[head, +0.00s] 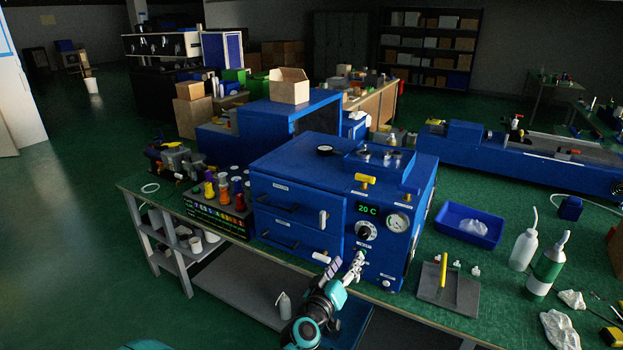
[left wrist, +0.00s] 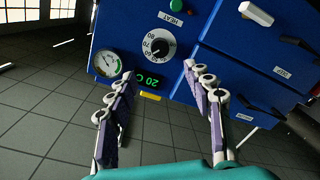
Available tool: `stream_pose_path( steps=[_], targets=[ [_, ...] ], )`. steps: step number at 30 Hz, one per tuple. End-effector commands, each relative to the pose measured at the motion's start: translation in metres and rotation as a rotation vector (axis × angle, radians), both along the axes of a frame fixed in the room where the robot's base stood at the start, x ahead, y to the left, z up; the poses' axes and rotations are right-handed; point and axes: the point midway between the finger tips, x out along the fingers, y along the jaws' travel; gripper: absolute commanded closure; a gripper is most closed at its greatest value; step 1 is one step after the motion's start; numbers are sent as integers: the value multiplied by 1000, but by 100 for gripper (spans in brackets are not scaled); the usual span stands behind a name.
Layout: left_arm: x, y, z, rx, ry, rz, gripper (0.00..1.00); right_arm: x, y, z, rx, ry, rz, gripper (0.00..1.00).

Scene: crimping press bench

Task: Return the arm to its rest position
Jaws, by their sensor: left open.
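My left gripper (head: 341,265) is in front of the blue press box (head: 298,180), near the lower middle of its front. It is open, with nothing between its fingers. In the left wrist view my left gripper (left wrist: 158,76) has its two purple-padded fingers spread apart, pointing at the blue box (left wrist: 205,85). The dial, the gauge and the green 20 C display show beyond the fingers. I cannot tell if a fingertip touches the box. My right gripper is not in view.
The green-topped bench (head: 480,235) holds a tool rack (head: 220,215) left of the box. To the right are a blue tray (head: 468,225), a grey plate with a yellow handle (head: 448,290) and bottles (head: 523,248). Open floor (head: 70,230) lies on the left.

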Motion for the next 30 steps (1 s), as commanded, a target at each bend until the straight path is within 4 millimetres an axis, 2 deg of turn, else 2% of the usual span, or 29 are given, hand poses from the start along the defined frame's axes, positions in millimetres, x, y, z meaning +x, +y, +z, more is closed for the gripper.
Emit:
stream_pose_path(
  steps=[5,8,11,17,21,24,27,30],
  targets=[
    [-17,35,21,103,28,-20,48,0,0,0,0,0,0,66],
    [-39,68,28,203,76,-32,48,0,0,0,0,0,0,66],
    [-65,105,27,306,145,-31,48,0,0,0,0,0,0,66],
    [-135,191,4,508,333,23,48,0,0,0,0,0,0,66],
    [-190,250,-20,631,485,91,48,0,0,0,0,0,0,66],
    [-224,284,-35,694,577,144,48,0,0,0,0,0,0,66],
    [-248,306,-45,735,642,184,48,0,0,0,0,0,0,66],
    [-261,318,-50,757,676,206,48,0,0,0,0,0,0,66]
  ],
)
